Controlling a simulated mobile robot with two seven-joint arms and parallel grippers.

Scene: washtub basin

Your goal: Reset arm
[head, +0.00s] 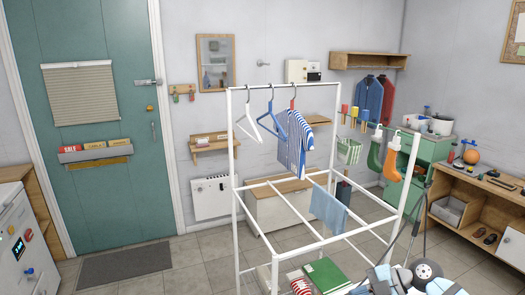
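Neither of my grippers can be made out in the head view, so I cannot see whether they hold anything. A white drying rack (233,160) stands in the middle. On its top bar hang a white hanger (249,124), a blue hanger (272,120) and a striped blue-and-white shirt (295,145). A light blue cloth (328,209) hangs over a lower bar. Grey-blue and dark rounded shapes (428,270) fill the bottom right edge; I cannot tell what they are.
A green folded item (327,275) and a red-striped cloth (299,284) lie low in the rack. A wooden shelf unit (450,185) stands at right, a white appliance (22,245) at left. Open floor and a dark mat (125,263) lie before the green door (90,190).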

